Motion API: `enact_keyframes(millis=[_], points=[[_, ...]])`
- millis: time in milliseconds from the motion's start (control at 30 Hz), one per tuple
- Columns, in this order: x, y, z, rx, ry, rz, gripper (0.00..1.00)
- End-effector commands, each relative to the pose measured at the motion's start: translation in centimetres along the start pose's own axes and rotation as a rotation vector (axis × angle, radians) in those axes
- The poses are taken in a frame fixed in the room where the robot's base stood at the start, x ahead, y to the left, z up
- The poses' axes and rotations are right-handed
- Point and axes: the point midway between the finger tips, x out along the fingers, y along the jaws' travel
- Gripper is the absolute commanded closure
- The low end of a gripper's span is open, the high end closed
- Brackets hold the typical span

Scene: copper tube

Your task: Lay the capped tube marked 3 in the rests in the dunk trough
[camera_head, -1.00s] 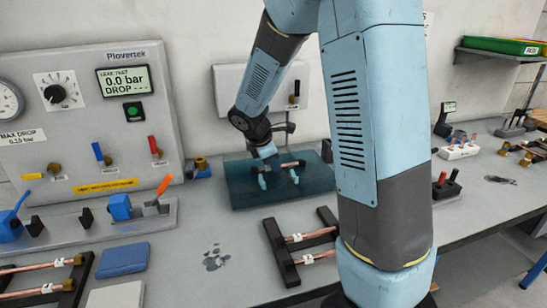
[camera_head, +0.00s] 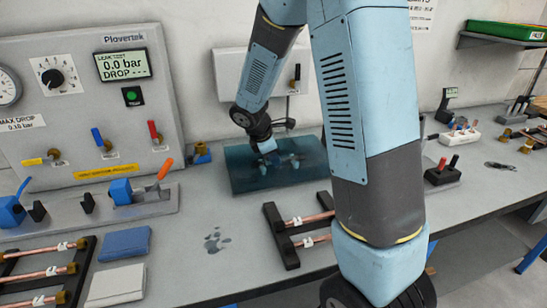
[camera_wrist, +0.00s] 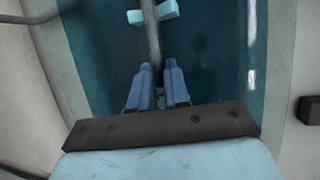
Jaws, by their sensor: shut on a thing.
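The dunk trough (camera_head: 242,180) is a teal, water-filled basin in the middle of the bench. My gripper (camera_head: 267,150) is low over it and also shows in the wrist view (camera_wrist: 158,68). Its blue fingers are shut on the tube (camera_wrist: 152,38), which runs away from them up the picture. The tube looks dull and tinted, down in the water. A light-blue rest (camera_wrist: 168,11) lies at the tube in the wrist view; whether the tube touches it I cannot tell. The tube's mark and cap cannot be read, and its near end is hidden by my gripper.
A black rack (camera_head: 284,244) with copper tubes stands in front of the trough. Another tube rack (camera_head: 80,270) is at the front left, beside blue and white cloths (camera_head: 125,243). The leak-test panel (camera_head: 85,100) stands behind left. A black block (camera_head: 442,173) is at right.

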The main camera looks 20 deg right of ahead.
Motion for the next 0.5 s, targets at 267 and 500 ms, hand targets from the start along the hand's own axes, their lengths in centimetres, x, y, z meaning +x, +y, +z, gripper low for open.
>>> enact_keyframes(millis=[267,500], points=[[0.19,-0.04,-0.07,0.0,0.0,0.0,1.0],[0.39,-0.08,-0.16,0.0,-0.001,0.0,0.83]])
